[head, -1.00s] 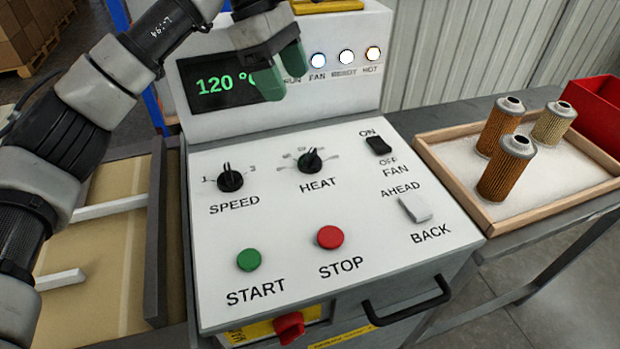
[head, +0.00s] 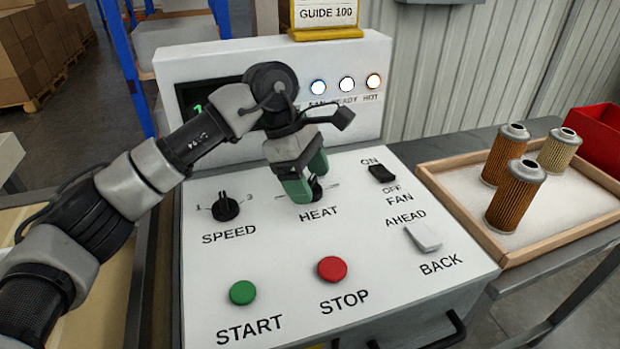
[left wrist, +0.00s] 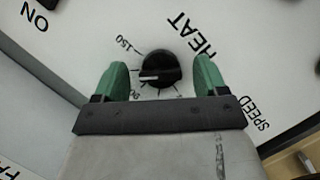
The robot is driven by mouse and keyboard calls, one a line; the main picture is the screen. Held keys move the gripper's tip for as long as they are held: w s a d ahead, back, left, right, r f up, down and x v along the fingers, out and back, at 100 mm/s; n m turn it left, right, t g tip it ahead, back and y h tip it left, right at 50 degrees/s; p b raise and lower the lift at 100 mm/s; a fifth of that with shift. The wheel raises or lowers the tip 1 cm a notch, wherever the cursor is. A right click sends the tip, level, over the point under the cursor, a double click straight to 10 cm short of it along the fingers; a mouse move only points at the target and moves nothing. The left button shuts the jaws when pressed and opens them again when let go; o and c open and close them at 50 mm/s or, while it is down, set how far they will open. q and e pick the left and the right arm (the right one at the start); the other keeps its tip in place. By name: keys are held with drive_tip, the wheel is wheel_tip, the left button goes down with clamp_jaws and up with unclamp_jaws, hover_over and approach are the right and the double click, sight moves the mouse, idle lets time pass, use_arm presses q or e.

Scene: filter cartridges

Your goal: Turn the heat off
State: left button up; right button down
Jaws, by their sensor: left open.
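The black HEAT knob (head: 316,187) is on the white sloped control panel (head: 290,250), partly hidden behind my fingers in the head view. My left gripper (head: 308,190) is open, with one green fingertip on each side of the knob. In the left wrist view the knob (left wrist: 160,70) sits between the two green fingers (left wrist: 161,75), with a gap on both sides. Its white pointer line lies toward the left in that view, and "150" is printed on the scale near it. I cannot tell whether the fingers touch the panel. My right gripper is not in view.
The SPEED knob (head: 226,206) is left of HEAT, the FAN switch (head: 382,173) right. The green START button (head: 243,292), red STOP button (head: 332,269) and AHEAD/BACK switch (head: 424,236) are nearer. A wooden tray (head: 470,212) with filter cartridges (head: 516,195) stands at right.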

use_arm(q)
drive_tip(key=shift+d+f, duration=0.1)
drive_tip(key=shift+f, duration=0.15)
drive_tip(key=c, duration=0.9)
